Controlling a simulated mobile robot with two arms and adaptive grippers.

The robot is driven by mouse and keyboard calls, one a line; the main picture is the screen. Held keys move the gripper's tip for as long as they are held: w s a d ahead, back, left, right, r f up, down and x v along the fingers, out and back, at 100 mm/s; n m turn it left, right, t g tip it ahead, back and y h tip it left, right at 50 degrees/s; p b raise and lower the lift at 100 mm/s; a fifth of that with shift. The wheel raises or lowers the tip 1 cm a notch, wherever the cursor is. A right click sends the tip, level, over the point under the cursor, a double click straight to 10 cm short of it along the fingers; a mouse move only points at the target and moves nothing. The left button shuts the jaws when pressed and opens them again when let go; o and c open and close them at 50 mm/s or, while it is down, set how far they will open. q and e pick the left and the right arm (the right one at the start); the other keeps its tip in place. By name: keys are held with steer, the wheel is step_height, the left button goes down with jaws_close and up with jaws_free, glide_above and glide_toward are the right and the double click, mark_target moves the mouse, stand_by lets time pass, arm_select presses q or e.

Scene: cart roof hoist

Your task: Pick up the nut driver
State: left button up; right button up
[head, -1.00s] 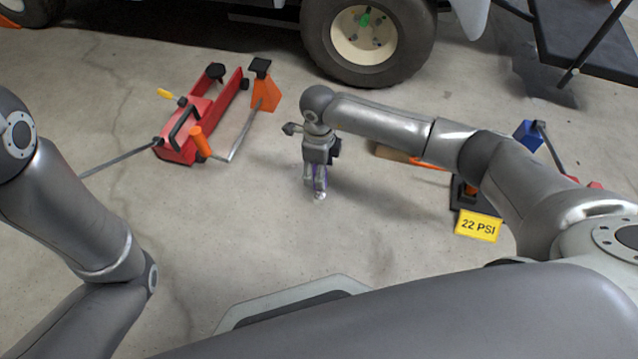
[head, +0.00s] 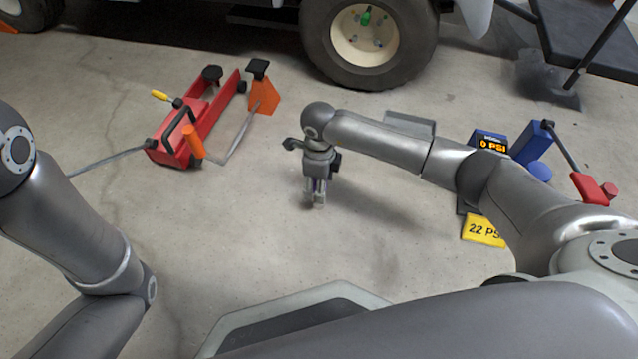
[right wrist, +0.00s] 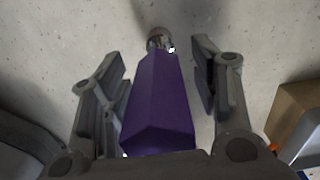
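The nut driver has a purple faceted handle (right wrist: 160,105) and a shiny metal end (right wrist: 160,40) in the right wrist view. Its handle lies between the two fingers of my right gripper (right wrist: 158,75). The fingers stand apart, with a gap visible at the right finger. In the head view my right gripper (head: 316,202) points down close to the floor, and only a trace of purple shows between its fingers. Whether the nut driver touches the floor is hidden. My left gripper is outside the head view; only its arm shows at the left.
A red floor jack (head: 185,130) and an orange jack stand (head: 263,97) are at the left. A wheel (head: 372,40) stands behind. A blue pump (head: 535,142), a 0 PSI display (head: 490,142) and a yellow 22 PSI tag (head: 483,231) are at the right. A brown block (right wrist: 295,108) lies beside my right gripper.

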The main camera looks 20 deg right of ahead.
jaws_close()
steer(key=shift+r, duration=0.15)
